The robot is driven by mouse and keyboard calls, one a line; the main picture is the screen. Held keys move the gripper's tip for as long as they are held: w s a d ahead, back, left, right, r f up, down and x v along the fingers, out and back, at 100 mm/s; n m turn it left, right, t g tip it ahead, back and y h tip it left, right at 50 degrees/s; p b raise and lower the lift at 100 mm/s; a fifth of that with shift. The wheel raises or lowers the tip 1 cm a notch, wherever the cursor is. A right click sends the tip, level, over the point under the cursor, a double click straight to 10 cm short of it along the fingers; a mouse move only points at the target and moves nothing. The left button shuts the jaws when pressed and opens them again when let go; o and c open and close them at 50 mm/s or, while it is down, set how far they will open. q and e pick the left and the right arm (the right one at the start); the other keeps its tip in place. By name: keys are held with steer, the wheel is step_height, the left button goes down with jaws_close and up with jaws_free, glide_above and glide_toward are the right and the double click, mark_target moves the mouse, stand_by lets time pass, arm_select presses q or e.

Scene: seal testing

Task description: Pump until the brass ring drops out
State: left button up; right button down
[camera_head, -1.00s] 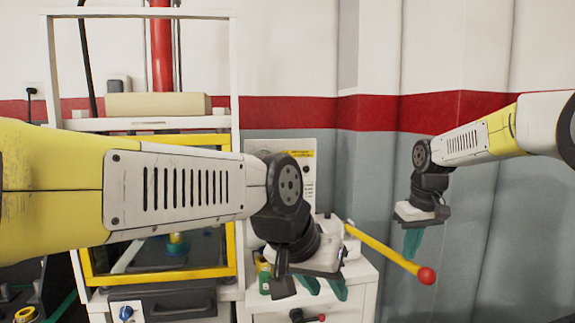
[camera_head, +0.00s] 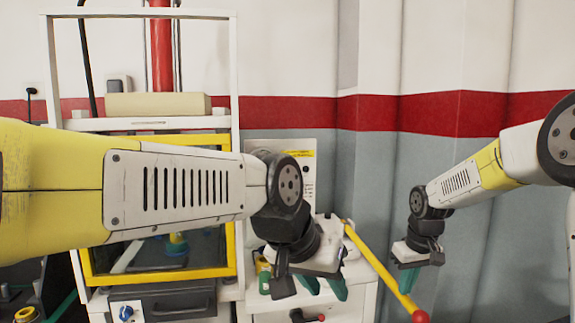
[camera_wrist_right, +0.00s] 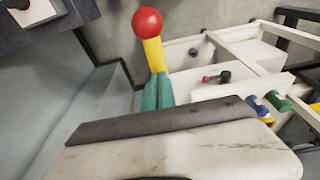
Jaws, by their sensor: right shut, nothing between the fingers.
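The pump lever (camera_head: 372,256) is a yellow bar with a red ball end (camera_head: 420,316). It slopes down to the right from the white cabinet. My right gripper (camera_head: 407,281) is shut and empty, with its teal fingers right at the lever near the ball. In the right wrist view the shut fingers (camera_wrist_right: 158,92) overlap the yellow bar just below the red ball (camera_wrist_right: 147,22); contact is hard to tell. My left gripper (camera_head: 325,289) hangs in front of the cabinet, its fingers apart with nothing seen between them. I cannot make out the brass ring for sure.
A press with a yellow-framed window (camera_head: 160,274) stands at left, partly hidden by my left arm. A blue and yellow part (camera_head: 177,244) shows inside. The white cabinet (camera_head: 362,297) carries the lever. A green bottle (camera_head: 264,276) stands beside my left gripper. Grey wall is behind.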

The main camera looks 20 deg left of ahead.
step_height(320, 180, down, 3)
steer(key=shift+s+r, duration=0.1)
steer(key=shift+r, duration=0.2)
steer(key=w+a+v, duration=0.1)
steer(key=w+v, duration=0.1)
steer(key=v, duration=1.1)
steer(key=shift+w+a+r, duration=0.4)
steer(key=shift+a, duration=0.05)
steer(key=f, duration=1.3)
steer(key=shift+s+d+f, duration=0.2)
steer(key=shift+s+f, duration=0.05)
steer(key=shift+f, duration=0.1)
